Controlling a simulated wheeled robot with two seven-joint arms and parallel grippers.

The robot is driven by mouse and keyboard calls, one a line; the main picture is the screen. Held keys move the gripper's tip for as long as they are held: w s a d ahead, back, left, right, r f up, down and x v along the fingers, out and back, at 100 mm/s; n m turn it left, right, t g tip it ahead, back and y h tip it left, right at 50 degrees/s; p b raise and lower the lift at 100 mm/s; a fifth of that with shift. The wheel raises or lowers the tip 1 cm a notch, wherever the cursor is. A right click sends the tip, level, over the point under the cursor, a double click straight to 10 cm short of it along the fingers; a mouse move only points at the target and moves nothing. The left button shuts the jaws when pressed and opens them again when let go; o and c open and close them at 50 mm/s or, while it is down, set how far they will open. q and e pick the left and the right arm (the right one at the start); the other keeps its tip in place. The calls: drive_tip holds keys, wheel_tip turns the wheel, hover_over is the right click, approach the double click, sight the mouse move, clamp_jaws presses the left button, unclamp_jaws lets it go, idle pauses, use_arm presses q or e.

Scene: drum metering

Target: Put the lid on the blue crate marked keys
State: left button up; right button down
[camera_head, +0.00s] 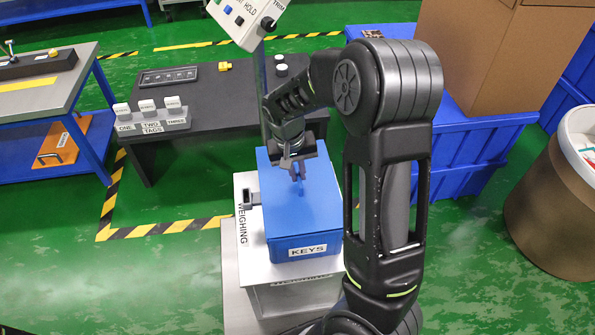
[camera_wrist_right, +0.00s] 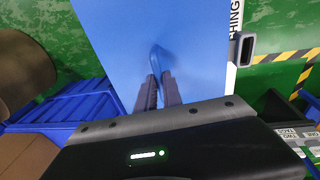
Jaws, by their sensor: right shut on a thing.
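The blue crate marked KEYS (camera_head: 284,252) stands on the white weighing stand. A flat blue lid (camera_head: 312,212) covers its top and looks lined up with the walls. I cannot tell whether it sits fully down. The lid also fills the middle of the right wrist view (camera_wrist_right: 115,50). My right gripper (camera_head: 297,172) points down over the lid's middle, shut on its blue handle (camera_wrist_right: 157,58). In the wrist view its fingertips (camera_wrist_right: 158,82) close around the handle's near end. The inside of the crate is hidden. My left gripper is not in view.
The weighing stand (camera_head: 243,275) has a small dark bracket (camera_head: 250,197) at the crate's left. A dark table (camera_head: 215,105) with blocks marked ONE, TWO and THREE stands behind left. Blue bins (camera_head: 460,150), a cardboard box (camera_head: 490,50) and a brown drum (camera_head: 560,225) are right.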

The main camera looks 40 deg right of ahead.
drive_tip(key=shift+f, duration=0.55)
idle(1.2)
drive_tip(key=c, duration=1.4)
unclamp_jaws()
drive_tip(key=shift+o, duration=0.3)
drive_tip(key=o, duration=0.4)
drive_tip(key=shift+r+p, duration=2.7)
drive_tip(key=shift+r, duration=0.85)
